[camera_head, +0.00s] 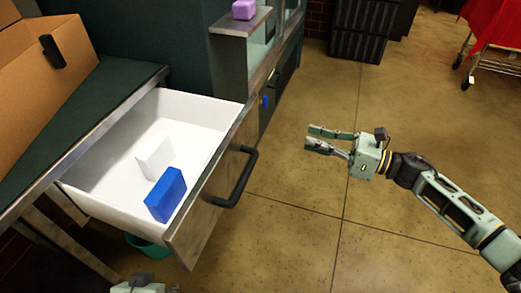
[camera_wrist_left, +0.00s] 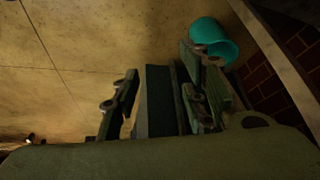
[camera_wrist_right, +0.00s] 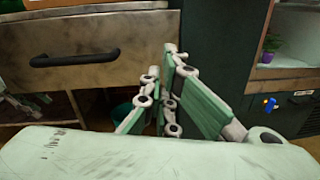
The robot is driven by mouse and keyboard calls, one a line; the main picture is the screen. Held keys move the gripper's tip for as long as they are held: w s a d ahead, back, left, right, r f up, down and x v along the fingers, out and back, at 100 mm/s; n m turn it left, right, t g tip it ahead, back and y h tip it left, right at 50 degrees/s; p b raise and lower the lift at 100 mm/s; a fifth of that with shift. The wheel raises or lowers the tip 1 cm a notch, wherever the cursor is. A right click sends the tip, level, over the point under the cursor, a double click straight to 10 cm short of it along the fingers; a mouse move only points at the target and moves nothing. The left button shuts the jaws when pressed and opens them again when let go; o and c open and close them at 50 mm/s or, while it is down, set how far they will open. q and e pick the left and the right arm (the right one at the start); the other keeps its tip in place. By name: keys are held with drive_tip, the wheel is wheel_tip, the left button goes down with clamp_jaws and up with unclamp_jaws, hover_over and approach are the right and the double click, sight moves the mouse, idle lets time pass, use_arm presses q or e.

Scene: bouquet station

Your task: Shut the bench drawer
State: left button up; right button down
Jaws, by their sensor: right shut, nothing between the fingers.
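The bench drawer (camera_head: 105,190) stands pulled out from the bench, its white inside showing. Its metal front bears a dark bar handle (camera_head: 238,180). In the right wrist view the drawer front (camera_wrist_right: 145,45) and its handle (camera_wrist_right: 75,59) show ahead, to the left of the fingers. My right gripper (camera_head: 312,138) is shut and empty, over the floor to the right of the handle and apart from it.
A blue block (camera_head: 165,195) and a white piece (camera_head: 155,158) are in the drawer. A cardboard box (camera_head: 40,75) stands on the bench at left. A teal bucket (camera_wrist_left: 210,40) is on the floor below. The floor right of the drawer is clear.

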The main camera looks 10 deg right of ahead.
drive_tip(key=s+a+n+g, duration=0.1)
drive_tip(key=n, duration=0.2)
approach(250, 129)
drive_tip(key=shift+y, duration=0.3)
drive_tip(key=x, duration=0.5)
drive_tip(key=shift+w+a+f, duration=0.1)
drive_tip(key=shift+w+a, duration=0.15)
drive_tip(key=shift+a, duration=0.05)
use_arm(q)
drive_tip(key=shift+v, duration=0.75)
use_arm(e)
drive_tip(key=shift+w+a, duration=0.3)
drive_tip(key=shift+a, duration=0.3)
use_arm(q)
drive_tip(key=shift+w, duration=0.1)
